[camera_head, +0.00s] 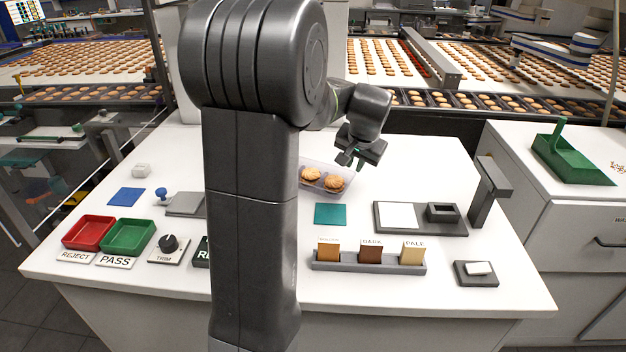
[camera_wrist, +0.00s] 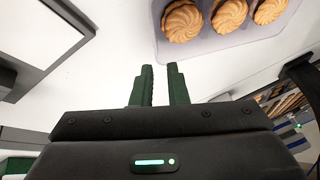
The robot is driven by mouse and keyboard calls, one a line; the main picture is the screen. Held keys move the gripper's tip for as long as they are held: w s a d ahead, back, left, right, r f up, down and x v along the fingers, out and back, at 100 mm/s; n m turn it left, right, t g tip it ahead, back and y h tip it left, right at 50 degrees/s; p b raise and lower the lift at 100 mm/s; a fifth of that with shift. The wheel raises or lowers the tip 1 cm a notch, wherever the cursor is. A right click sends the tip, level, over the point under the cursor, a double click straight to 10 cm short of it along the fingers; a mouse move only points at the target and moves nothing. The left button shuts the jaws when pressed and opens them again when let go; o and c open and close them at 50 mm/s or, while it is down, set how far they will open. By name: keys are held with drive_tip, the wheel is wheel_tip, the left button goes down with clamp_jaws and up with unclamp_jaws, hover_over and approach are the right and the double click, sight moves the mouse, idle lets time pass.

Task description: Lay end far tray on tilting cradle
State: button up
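A clear tray (camera_head: 322,167) with round biscuits lies on the white table, partly hidden behind my arm in the head view. In the wrist view the tray (camera_wrist: 212,48) is cut off by the top edge, with three biscuits showing. My gripper (camera_head: 348,160) is just above and beside the tray's far right end. Its green fingers (camera_wrist: 159,75) are apart with a narrow empty gap, and they do not touch the tray. I cannot tell for certain which fixture is the tilting cradle; a grey plate with a blue knob (camera_head: 185,204) is partly hidden by my arm.
A grey fixture (camera_head: 458,230) with a white pad stands at right beside a dark post (camera_head: 488,195). A teal square (camera_head: 330,214) and a rack of colour cards (camera_head: 368,265) are in front. Red (camera_head: 88,233) and green (camera_head: 128,237) bins stand at left.

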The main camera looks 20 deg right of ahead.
sight(352, 177)
drive_tip(key=shift+d+p+x, duration=0.1)
drive_tip(key=shift+p+x, duration=0.15)
drive_tip(key=shift+x, duration=1.65)
drive_tip(key=shift+d+p+x, duration=0.15)
drive_tip(key=shift+p+x, duration=0.1)
drive_tip(key=shift+x, duration=1.7)
clamp_jaws()
drive_tip(key=shift+r, duration=0.15)
